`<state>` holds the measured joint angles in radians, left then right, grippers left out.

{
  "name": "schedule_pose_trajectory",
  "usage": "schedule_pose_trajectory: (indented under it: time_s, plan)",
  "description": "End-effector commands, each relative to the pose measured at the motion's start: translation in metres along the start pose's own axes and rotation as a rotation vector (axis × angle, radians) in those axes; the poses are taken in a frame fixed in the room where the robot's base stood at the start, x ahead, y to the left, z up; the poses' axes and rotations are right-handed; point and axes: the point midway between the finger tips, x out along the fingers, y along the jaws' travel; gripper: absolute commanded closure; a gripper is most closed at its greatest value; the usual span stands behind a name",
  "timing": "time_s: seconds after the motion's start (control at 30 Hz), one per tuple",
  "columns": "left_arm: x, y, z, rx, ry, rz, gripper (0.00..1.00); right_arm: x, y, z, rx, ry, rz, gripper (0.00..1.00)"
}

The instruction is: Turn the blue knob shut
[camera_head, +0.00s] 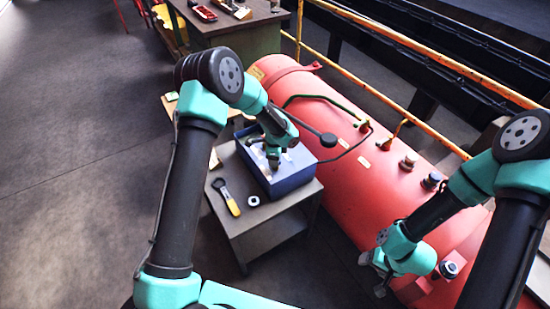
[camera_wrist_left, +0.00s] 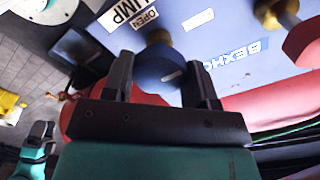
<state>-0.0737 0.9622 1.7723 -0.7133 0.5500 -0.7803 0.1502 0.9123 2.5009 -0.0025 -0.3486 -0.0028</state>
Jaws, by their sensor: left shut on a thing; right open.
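The blue knob (camera_wrist_left: 158,66) sits on a brass stem on the blue box, seen between my left fingers in the left wrist view. My left gripper (camera_wrist_left: 160,88) is shut on it, one finger on each side. In the head view my left gripper (camera_head: 273,160) points down at the top of the blue box (camera_head: 293,178), and the knob is hidden there.
The box stands on a small grey table (camera_head: 262,222) with a yellow-handled wrench (camera_head: 229,198) and a pale nut (camera_head: 253,201). A red tank (camera_head: 370,190) with pipes lies to the right. A red knob (camera_wrist_left: 303,44) is near in the wrist view.

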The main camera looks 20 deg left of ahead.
Motion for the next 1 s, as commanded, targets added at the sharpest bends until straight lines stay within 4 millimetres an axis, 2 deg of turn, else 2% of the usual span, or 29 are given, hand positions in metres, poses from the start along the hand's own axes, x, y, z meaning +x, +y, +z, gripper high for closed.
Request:
schedule_pose_trajectory:
  time_s: [0.6,0.63,0.87,1.0]
  plan:
    - [-0.0004,-0.0005,-0.0001,0.058,0.0,-0.001,0.71,0.0,0.0,0.0,0.0,0.0,0.0,0.28]
    - [-0.0004,-0.0005,-0.0001,0.058,0.0,-0.001,0.45,0.0,0.0,0.0,0.0,0.0,0.0,0.28]
    - [-0.0002,-0.0003,-0.0001,0.057,0.0,-0.001,0.23,0.0,0.0,0.0,0.0,0.0,0.0,0.28]
    - [-0.0001,-0.0003,0.0,0.056,0.0,0.0,0.22,0.0,0.0,0.0,0.0,0.0,0.0,0.28]
